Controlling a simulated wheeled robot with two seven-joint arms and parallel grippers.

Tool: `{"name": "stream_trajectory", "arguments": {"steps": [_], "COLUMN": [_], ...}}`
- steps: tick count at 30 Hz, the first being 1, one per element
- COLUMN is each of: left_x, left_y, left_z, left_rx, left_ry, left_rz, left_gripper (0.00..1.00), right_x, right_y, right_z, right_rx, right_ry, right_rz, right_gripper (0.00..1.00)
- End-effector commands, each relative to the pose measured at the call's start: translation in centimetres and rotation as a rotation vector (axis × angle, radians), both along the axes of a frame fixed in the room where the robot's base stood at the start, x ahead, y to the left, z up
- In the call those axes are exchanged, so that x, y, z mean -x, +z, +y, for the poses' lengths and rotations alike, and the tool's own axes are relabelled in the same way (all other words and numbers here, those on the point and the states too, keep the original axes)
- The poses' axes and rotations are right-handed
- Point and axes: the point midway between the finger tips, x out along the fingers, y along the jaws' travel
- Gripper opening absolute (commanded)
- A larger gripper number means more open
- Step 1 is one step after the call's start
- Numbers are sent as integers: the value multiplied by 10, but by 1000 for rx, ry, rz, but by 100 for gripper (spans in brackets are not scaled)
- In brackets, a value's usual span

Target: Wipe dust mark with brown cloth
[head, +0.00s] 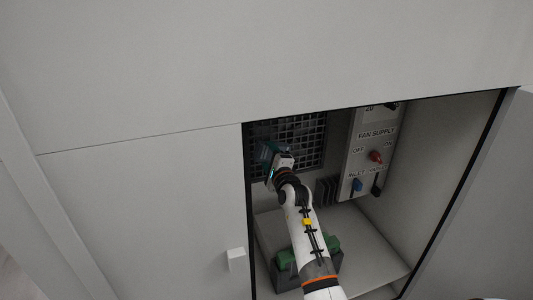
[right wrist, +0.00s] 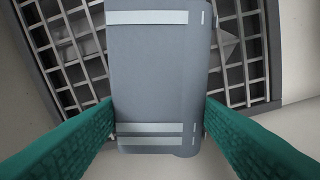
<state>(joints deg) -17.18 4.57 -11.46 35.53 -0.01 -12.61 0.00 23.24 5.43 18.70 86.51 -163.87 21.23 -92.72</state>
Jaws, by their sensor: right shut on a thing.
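My right gripper (head: 268,152) reaches into an open cabinet, in front of a dark grille (head: 307,134). In the right wrist view its teal fingers (right wrist: 160,118) are shut on a grey block (right wrist: 160,65) with pale bands near its top and bottom. The grille (right wrist: 262,62) lies behind the block, which hides its middle. A pale grey patch (right wrist: 226,42) shows on the grille right of the block; I cannot tell whether it is a dust mark. I see no brown cloth in either view. My left gripper is not in view.
A dark tray with green blocks (head: 286,257) sits on the cabinet floor. A white handle (head: 236,260) is on the left door.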

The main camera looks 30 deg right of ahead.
Motion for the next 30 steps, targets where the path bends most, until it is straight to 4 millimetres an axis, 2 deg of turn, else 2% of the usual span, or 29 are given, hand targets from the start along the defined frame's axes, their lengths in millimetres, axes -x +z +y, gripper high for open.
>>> {"name": "stream_trajectory", "arguments": {"steps": [6, 17, 25, 30], "left_x": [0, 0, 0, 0], "left_y": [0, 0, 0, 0], "left_z": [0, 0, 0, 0], "left_rx": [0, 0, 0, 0], "left_ry": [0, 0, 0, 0], "left_rz": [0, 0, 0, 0], "left_gripper": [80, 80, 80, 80], "right_x": [16, 18, 40, 46], "right_y": [-1, 0, -1, 0], "right_z": [4, 4, 10, 11], "right_rx": [-1, 0, 0, -1], "right_ry": [-1, 0, 0, 0], "right_rz": [1, 0, 1, 0], "right_gripper": [36, 36, 36, 36]}}
